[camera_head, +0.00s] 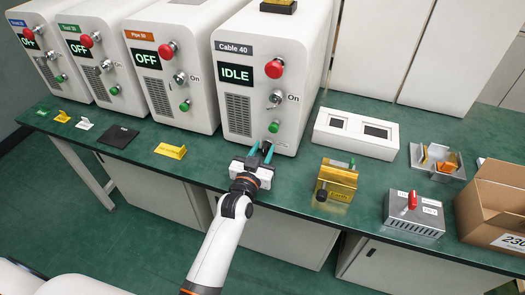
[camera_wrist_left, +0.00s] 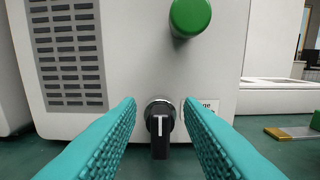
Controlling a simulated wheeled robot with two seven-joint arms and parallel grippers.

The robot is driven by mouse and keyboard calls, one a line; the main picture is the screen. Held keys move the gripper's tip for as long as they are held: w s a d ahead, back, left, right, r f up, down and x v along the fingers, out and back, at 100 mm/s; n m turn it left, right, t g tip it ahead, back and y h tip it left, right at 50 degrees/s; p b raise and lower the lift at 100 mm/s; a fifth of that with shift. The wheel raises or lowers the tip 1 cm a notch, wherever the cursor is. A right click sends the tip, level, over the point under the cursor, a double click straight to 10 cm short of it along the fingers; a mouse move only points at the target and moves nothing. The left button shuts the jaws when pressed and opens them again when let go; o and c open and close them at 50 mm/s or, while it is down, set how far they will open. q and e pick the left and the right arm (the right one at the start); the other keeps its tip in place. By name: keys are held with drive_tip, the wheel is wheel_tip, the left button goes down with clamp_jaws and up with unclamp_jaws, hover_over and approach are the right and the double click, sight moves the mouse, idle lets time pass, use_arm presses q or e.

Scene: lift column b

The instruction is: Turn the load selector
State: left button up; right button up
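In the left wrist view, a black rotary knob (camera_wrist_left: 159,128) with a white pointer line sits low on the front of a white machine. Its pointer line stands vertical. A small label, partly covered by a finger, is to its right. My left gripper (camera_wrist_left: 159,102) is open, with one teal finger on each side of the knob; contact cannot be seen. In the head view, my left gripper (camera_head: 262,149) is at the lower front of the "Cable 40" machine (camera_head: 238,110), whose display reads IDLE. The knob cannot be made out there. My right gripper is not in view.
Above the knob is a green button (camera_wrist_left: 190,17). The machine also has a red button (camera_head: 274,68) and a switch (camera_head: 276,97). A white box (camera_head: 355,132), a yellow block (camera_head: 337,181) and a grey box with a red handle (camera_head: 411,203) stand right on the green bench.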

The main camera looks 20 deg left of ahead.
use_arm(q)
clamp_jaws()
drive_tip(key=shift+n, duration=0.4)
drive_tip(key=shift+a+n+p, duration=0.1)
drive_tip(key=shift+n+p, duration=0.5)
drive_tip(key=shift+a+n+p, duration=0.15)
drive_tip(key=shift+n+p, duration=0.3)
drive_tip(key=shift+n, duration=0.75)
drive_tip(key=shift+a+f+n+p, duration=0.1)
drive_tip(key=shift+n+p, duration=0.1)
drive_tip(key=shift+n, duration=0.9)
drive_tip(key=shift+a+f+n+p, duration=0.1)
drive_tip(key=shift+n+p, duration=0.1)
drive_tip(key=shift+n, duration=0.9)
unclamp_jaws()
